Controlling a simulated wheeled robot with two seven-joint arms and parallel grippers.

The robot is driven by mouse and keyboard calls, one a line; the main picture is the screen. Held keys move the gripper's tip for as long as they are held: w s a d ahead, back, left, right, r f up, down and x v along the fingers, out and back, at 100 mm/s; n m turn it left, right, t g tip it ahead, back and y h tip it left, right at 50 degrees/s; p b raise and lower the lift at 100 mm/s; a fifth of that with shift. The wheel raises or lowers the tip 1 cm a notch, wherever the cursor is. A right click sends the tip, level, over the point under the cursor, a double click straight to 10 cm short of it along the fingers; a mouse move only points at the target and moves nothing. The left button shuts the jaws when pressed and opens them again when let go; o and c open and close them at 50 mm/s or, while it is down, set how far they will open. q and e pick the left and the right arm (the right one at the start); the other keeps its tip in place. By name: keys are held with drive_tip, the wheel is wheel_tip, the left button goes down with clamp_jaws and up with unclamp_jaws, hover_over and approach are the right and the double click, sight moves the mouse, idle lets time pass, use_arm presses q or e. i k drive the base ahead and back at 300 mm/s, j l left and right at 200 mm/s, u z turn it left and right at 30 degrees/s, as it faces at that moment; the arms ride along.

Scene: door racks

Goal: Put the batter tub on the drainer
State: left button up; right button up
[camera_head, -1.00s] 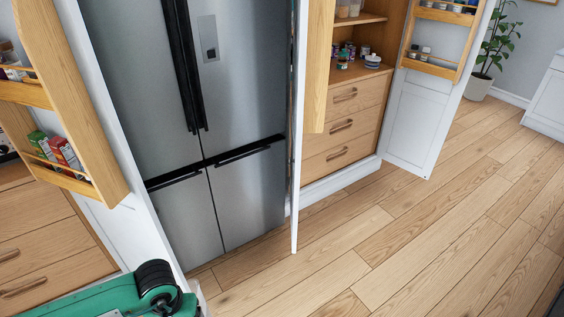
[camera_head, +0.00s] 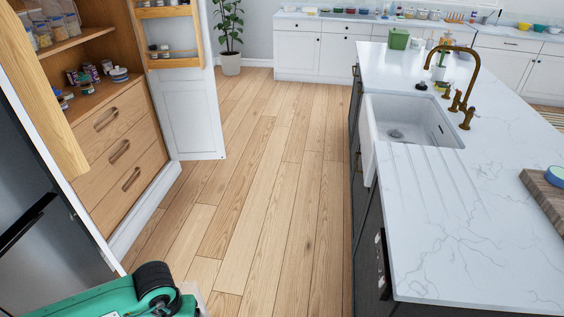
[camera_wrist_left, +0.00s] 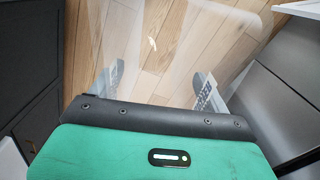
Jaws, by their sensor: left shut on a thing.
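My left gripper (camera_wrist_left: 162,84) shows in the left wrist view, with a fingertip on each side of a clear, see-through container. I take this container to be the batter tub (camera_wrist_left: 165,38); its outline is faint and the wood floor shows through it. The gripper is shut on it, above the floor. The drainer (camera_head: 432,185) is the grooved part of the white marble counter, in front of the sink, and is bare. My right gripper is not in view.
The white sink (camera_head: 408,118) with a brass tap (camera_head: 465,75) lies beyond the drainer. A wooden board (camera_head: 545,192) with a blue-topped round item is at the right edge. Open floor (camera_head: 265,200) lies between the island and the open cupboard (camera_head: 115,130).

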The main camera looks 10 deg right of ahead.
sight(431, 190)
drive_tip(key=z, duration=1.55)
